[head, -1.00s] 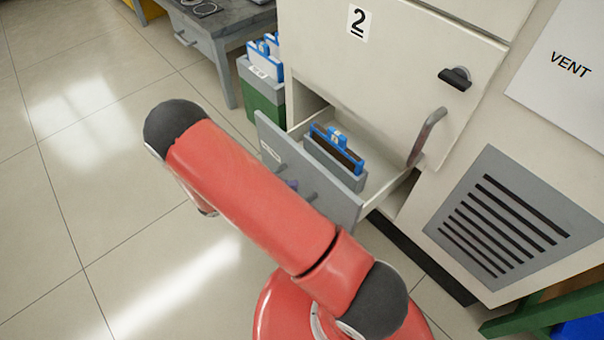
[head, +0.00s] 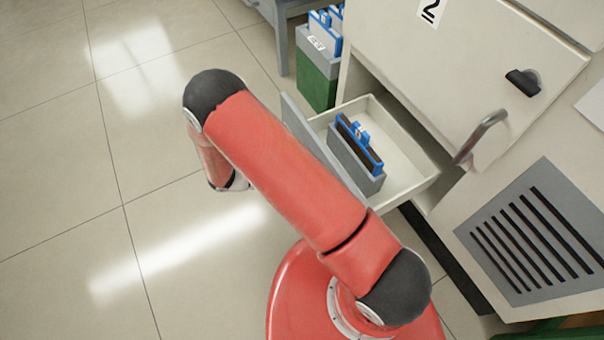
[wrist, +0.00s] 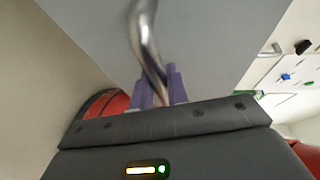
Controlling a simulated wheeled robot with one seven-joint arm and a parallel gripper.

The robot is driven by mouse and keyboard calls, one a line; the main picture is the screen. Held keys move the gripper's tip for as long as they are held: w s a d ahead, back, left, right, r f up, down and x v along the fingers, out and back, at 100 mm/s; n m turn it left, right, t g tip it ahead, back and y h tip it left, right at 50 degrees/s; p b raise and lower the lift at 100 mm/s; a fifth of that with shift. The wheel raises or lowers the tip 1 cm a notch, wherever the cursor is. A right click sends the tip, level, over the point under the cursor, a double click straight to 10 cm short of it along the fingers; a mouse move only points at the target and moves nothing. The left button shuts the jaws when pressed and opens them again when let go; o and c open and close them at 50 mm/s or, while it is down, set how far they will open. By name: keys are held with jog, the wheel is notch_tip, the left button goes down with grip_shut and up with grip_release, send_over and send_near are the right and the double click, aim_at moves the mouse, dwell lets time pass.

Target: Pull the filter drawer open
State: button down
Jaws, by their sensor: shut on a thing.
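The filter drawer (head: 408,150) stands well out of the white cabinet, low on its front. Inside it, near its grey front panel, a blue-framed filter (head: 360,145) sits upright in a grey holder (head: 352,168). In the wrist view the metal bar handle (wrist: 145,35) runs across the grey drawer front (wrist: 215,40). My gripper (wrist: 160,85) has purple fingers, shut on the handle. In the head view my red arm hides the gripper, the handle and part of the drawer front.
The white cabinet (head: 450,75) has a metal door handle (head: 482,135), a black latch and a slotted grey vent (head: 545,230). A green and grey bin (head: 318,75) with blue-framed filters stands behind the drawer. The tiled floor to the left is clear.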

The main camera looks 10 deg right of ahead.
jog(key=c, duration=1.4)
grip_release()
jog(key=shift+o, duration=0.2)
jog(key=a+r, duration=0.1)
jog(key=a, duration=0.6)
jog(key=shift+w+a+r, duration=0.15)
jog(key=shift+w+a, duration=0.05)
jog(key=shift+a, duration=0.15)
